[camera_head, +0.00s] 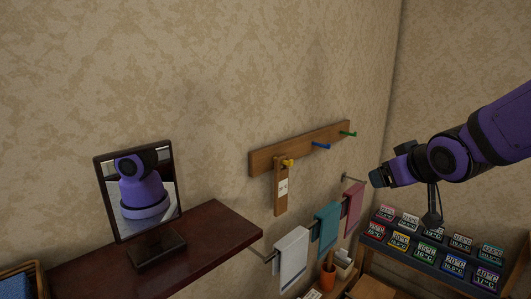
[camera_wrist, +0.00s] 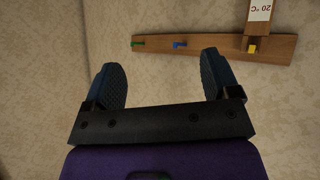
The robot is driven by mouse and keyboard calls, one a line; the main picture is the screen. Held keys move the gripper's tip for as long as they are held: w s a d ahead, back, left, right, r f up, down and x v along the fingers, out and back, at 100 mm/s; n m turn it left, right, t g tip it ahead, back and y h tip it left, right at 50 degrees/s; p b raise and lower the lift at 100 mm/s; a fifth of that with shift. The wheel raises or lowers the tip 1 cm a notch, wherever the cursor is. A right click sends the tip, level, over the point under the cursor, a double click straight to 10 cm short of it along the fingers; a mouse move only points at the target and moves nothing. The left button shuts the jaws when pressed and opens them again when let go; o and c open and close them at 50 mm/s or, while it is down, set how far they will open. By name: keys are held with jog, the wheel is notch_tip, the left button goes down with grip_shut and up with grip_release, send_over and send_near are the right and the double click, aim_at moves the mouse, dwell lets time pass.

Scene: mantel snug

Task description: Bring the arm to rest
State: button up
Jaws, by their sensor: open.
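My purple and black arm (camera_head: 455,155) reaches in from the right in the head view and is raised above a rack of small displays. My gripper (camera_head: 374,180) points left, in front of the wall, right of the peg rail. In the wrist view my gripper (camera_wrist: 161,66) shows two dark ribbed fingers wide apart with nothing between them. Only plain wall shows past the fingers, with the peg rail beyond them.
A wooden peg rail (camera_head: 262,160) has blue and green pegs and a hanging tag (camera_head: 281,190). A mirror (camera_head: 141,195) stands on a dark shelf (camera_head: 215,235). Towels (camera_head: 291,258) hang on a bar. Several small displays (camera_head: 424,254) fill a rack below my arm.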

jog(key=s+d+r+m+g, duration=0.1)
jog(key=s+r+g, duration=0.1)
jog(key=s, duration=0.9)
jog(key=s+d+r+m+g+h, duration=0.1)
jog(key=s+d+r+m+g, duration=0.1)
jog(key=s, duration=0.9)
jog(key=shift+r+m+g, duration=0.15)
jog(key=shift+m+g, duration=0.15)
jog(key=shift+g, duration=0.6)
jog(key=shift+w, duration=0.1)
